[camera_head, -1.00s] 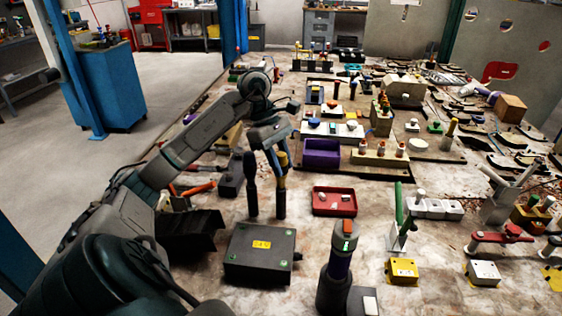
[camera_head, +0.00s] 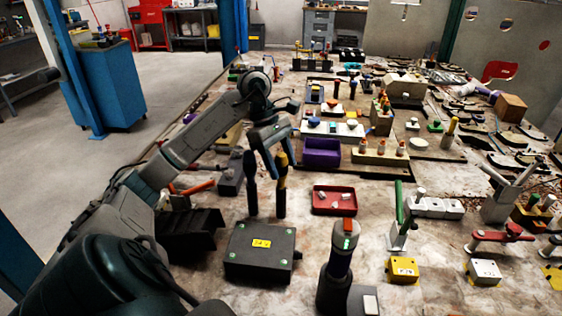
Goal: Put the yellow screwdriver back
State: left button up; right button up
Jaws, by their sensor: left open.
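The yellow screwdriver (camera_head: 282,181) stands upright left of centre, with yellow on its upper part and a dark lower part reaching down to the back edge of a dark box. My left gripper (camera_head: 276,168) is open at its upper end, with the jaws beside or around the yellow handle. I cannot tell whether a jaw touches it. A similar upright black tool (camera_head: 250,185) stands just to the left. The jaws hide part of the screwdriver's top, and its foot is hard to make out. My right gripper is not in view.
The dark box (camera_head: 260,268) with a yellow label sits in front of the screwdriver. A red tray (camera_head: 334,211) and a purple bin (camera_head: 321,154) lie to the right. A dark upright device (camera_head: 335,285) stands at the front. Bare tabletop shows around the red tray.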

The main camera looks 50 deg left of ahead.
pick_arm(q)
jog(key=p+v, duration=0.3)
jog(key=v, duration=0.7)
jog(key=shift+a+r, duration=0.15)
jog(key=shift+r, duration=0.25)
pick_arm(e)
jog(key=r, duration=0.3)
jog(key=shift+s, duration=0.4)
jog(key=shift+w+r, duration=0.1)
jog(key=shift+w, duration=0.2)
